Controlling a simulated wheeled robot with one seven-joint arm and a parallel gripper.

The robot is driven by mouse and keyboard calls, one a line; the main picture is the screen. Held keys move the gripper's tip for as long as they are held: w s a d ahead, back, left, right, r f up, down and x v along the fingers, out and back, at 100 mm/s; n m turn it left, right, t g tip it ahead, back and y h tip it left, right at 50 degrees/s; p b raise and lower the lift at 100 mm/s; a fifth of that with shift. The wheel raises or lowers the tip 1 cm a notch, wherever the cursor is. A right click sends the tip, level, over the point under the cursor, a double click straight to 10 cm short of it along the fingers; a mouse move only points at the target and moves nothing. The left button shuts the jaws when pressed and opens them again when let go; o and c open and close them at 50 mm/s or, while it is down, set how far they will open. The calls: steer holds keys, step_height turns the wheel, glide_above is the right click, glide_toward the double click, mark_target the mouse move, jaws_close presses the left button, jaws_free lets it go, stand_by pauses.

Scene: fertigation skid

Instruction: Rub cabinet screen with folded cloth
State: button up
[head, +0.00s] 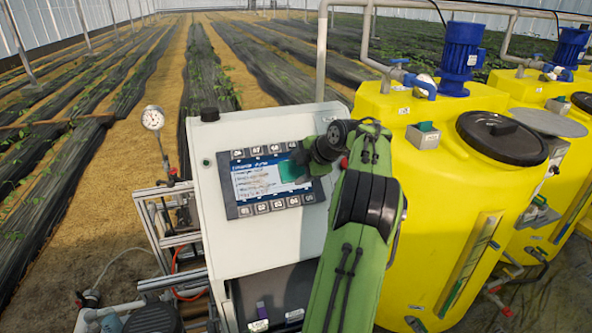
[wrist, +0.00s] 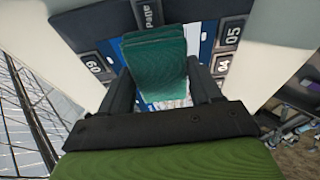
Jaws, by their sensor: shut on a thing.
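The cabinet (head: 265,240) is light grey, with a blue and white screen (head: 255,181) set in a dark panel with numbered keys. My gripper (wrist: 157,95) is shut on the folded cloth (wrist: 153,55), which is green. In the head view the cloth (head: 290,171) lies over the right part of the screen, with my arm coming in from the right. Brownish smudges show on the lower part of the screen. In the wrist view the cloth covers much of the screen (wrist: 165,103). I cannot tell whether the cloth touches it.
Yellow tanks (head: 440,180) with black lids and blue pumps (head: 461,55) stand close on the right. A pressure gauge (head: 153,118) and a metal frame stand left of the cabinet. Crop rows stretch behind. Below the screen is a dark recess (head: 278,292) holding small items.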

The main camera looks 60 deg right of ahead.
mark_target(283, 172)
steer(key=shift+w+a+f+b, duration=0.3)
steer(key=shift+f+b, duration=0.05)
steer(key=shift+b, duration=0.6)
steer(key=shift+w+a+r, duration=0.15)
steer(key=shift+w+a, duration=0.1)
steer(key=shift+a, duration=0.2)
steer(key=shift+w+a+b, duration=0.9)
steer(key=shift+w+a, duration=0.05)
steer(key=shift+a, duration=0.1)
steer(key=shift+w+a, duration=0.2)
steer(key=shift+a, duration=0.1)
steer(key=shift+w+a+b, duration=1.05)
steer(key=shift+w+a, duration=0.35)
steer(key=shift+a, duration=0.2)
steer(key=shift+w+a+b, duration=1)
steer(key=shift+w+a, duration=0.4)
steer(key=shift+a, duration=0.2)
steer(key=shift+w+a, duration=0.45)
steer(key=shift+a, duration=0.15)
steer(key=shift+r, duration=0.1)
